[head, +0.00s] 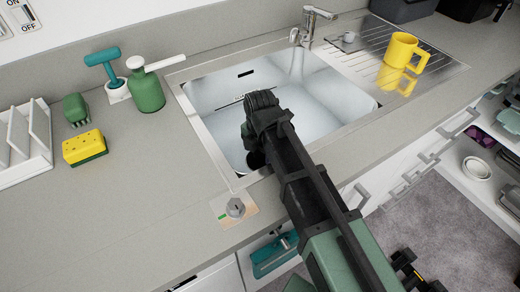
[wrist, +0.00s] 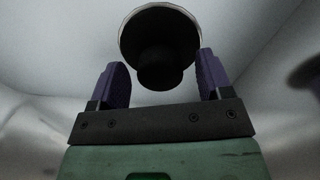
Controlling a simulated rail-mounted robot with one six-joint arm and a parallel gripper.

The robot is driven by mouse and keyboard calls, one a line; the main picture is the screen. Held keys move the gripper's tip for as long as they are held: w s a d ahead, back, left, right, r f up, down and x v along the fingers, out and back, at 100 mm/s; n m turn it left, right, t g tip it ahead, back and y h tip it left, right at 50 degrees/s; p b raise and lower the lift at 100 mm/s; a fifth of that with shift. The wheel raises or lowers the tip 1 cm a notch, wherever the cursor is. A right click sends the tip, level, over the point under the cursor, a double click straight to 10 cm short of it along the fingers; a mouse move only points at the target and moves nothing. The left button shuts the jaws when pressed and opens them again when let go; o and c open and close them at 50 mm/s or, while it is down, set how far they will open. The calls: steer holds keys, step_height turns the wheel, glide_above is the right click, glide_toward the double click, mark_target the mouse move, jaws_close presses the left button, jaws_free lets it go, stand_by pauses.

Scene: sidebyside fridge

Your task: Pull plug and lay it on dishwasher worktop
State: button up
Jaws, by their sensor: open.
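In the wrist view a black round plug (wrist: 160,28) with a pale rim and a smaller dark knob (wrist: 163,76) faces me at the basin floor. My gripper (wrist: 162,65) is open, with one purple finger on each side of the knob. Gaps show between the fingers and the knob, so nothing is held. The grey worktop (head: 135,215) runs left of the sink; I cannot tell which part is over the dishwasher.
The tap (head: 310,25) stands behind the sink. A yellow mug (head: 403,52) is on the drainer. Left are a green soap bottle (head: 147,91), yellow sponge (head: 84,147), green brush (head: 76,109) and white rack (head: 22,143). A knob (head: 235,208) sits near the front edge. Left-front worktop is clear.

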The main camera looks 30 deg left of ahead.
steer(key=shift+f, duration=0.3)
steer(key=shift+c, duration=0.4)
steer(key=c, duration=1)
steer(key=shift+r+p, duration=0.9)
steer(key=shift+p, duration=0.1)
steer(key=shift+c, duration=0.2)
steer(key=shift+r, duration=0.1)
step_height(320, 180, up, 4)
steer(key=p, duration=0.4)
step_height(320, 180, up, 9)
steer(key=p, duration=0.9)
